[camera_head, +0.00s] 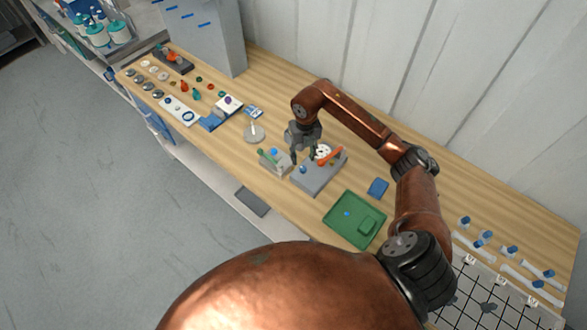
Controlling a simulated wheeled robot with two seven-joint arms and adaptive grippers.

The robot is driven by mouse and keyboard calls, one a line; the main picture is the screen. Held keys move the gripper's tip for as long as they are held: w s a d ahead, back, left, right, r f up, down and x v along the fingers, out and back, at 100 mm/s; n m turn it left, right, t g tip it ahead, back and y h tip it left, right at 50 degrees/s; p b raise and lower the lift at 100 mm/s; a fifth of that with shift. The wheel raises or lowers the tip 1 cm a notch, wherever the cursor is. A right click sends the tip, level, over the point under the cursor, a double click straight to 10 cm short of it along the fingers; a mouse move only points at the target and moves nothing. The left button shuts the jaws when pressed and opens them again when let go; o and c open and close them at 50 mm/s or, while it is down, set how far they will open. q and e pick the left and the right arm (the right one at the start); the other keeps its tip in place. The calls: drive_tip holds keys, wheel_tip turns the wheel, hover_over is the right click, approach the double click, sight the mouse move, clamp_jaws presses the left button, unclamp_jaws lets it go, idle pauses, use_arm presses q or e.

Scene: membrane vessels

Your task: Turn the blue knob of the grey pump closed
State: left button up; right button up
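The grey pump (318,179) appears to be the flat grey block on the wooden bench, with a white dotted disc (322,151) and an orange lever (330,157). A small blue knob (303,169) sits at its left side; its setting is too small to read. My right gripper (303,158) points down just above and behind that knob, near the gap between the pump and a lighter grey box (275,163). Its two dark fingers look apart with nothing visible between them; contact with the knob cannot be told. My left gripper is not in view.
The lighter box carries a green lever and its own blue part (274,152). A green tray (354,220) and blue pad (378,187) lie to the right. Small parts crowd the bench's left end, beside a tall grey cabinet (207,35). The wall runs along behind.

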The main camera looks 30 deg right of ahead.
sight(303, 168)
drive_tip(key=shift+d+f, duration=0.2)
drive_tip(key=shift+d, duration=0.05)
drive_tip(key=shift+w+f+p, duration=0.15)
drive_tip(key=shift+f+p, duration=0.5)
drive_tip(key=shift+f, duration=2.9)
clamp_jaws()
